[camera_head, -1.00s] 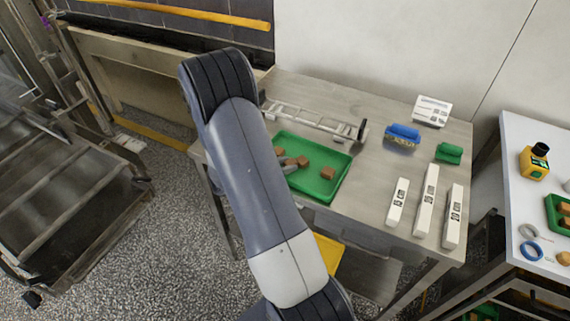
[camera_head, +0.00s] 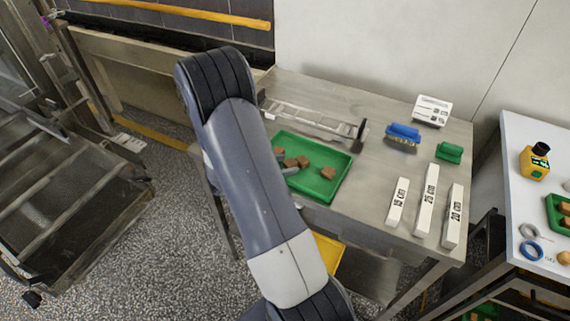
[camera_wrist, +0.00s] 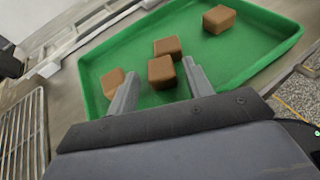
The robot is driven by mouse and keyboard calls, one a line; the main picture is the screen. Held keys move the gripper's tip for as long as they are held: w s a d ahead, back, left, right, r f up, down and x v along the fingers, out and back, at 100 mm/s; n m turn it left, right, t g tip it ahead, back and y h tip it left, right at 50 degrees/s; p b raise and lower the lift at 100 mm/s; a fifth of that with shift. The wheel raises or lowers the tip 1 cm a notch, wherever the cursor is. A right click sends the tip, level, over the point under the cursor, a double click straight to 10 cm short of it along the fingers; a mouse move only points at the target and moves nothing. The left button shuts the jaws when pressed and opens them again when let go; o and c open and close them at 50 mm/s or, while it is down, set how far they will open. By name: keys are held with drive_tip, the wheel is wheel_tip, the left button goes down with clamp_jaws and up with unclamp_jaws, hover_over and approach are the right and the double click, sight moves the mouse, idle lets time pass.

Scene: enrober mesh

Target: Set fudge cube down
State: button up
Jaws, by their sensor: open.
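A green tray (camera_head: 340,187) lies on the steel table and holds several brown fudge cubes. One fudge cube (camera_wrist: 161,72) sits between or just beyond my finger tips in the wrist view. Another cube (camera_wrist: 167,45) is close behind it, one (camera_wrist: 113,82) lies to the left beside the left finger, and one (camera_wrist: 219,19) stands apart toward the far right. My gripper (camera_wrist: 159,74) is open over the tray's near part. Whether its fingers touch the nearest cube I cannot tell. In the head view my arm hides most of the gripper and the tray's left side.
A metal frame (camera_head: 310,120) stands behind the tray. A blue brush (camera_head: 403,133), a green brush (camera_head: 449,152), a printed card (camera_head: 432,110) and white length blocks (camera_head: 426,198) stand to the right. A dark slatted rack (camera_head: 60,215) stands at the left.

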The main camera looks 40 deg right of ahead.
drive_tip(key=b+v, duration=0.1)
drive_tip(key=v, duration=1)
drive_tip(key=shift+a, duration=0.25)
drive_tip(key=shift+s, duration=0.1)
